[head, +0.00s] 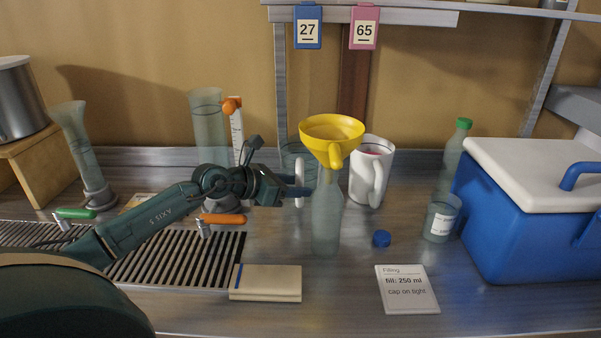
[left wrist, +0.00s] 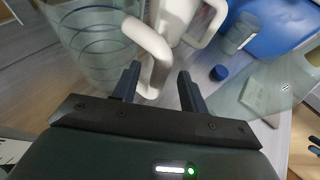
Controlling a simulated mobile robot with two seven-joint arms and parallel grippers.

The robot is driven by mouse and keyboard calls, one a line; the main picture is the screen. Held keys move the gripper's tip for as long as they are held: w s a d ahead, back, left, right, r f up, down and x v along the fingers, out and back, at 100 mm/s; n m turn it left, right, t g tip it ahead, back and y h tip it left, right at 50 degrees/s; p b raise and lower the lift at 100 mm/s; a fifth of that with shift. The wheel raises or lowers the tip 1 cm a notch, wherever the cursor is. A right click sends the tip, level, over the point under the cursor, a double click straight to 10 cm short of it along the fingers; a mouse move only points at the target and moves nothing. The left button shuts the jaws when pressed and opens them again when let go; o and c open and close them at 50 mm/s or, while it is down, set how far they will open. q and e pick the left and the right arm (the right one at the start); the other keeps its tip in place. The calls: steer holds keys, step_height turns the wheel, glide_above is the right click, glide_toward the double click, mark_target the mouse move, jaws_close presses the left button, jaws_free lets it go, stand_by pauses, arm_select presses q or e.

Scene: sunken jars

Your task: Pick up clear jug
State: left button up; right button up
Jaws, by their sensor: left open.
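The clear jug (head: 289,155) stands behind the clear bottle, partly hidden by my left gripper and wrist. It is see-through with ring lines and a white handle, and it fills the upper left of the left wrist view (left wrist: 92,45). My left gripper (head: 300,195) is open at the jug's handle. In the left wrist view the handle (left wrist: 155,50) reaches down between the two fingertips (left wrist: 159,76), with a gap visible towards the right finger. I cannot tell whether the left finger touches it. My right gripper is in neither view.
A clear bottle (head: 326,220) with a yellow funnel (head: 333,128) stands close right of my gripper. A white jug (head: 361,180) is just behind. A blue cap (head: 381,239), a small labelled jar (head: 441,220) and a blue cooler (head: 520,230) are further right. A drain grate (head: 180,262) lies left.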

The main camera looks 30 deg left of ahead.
arm_select(q)
steer(key=shift+x, duration=1)
jaws_close()
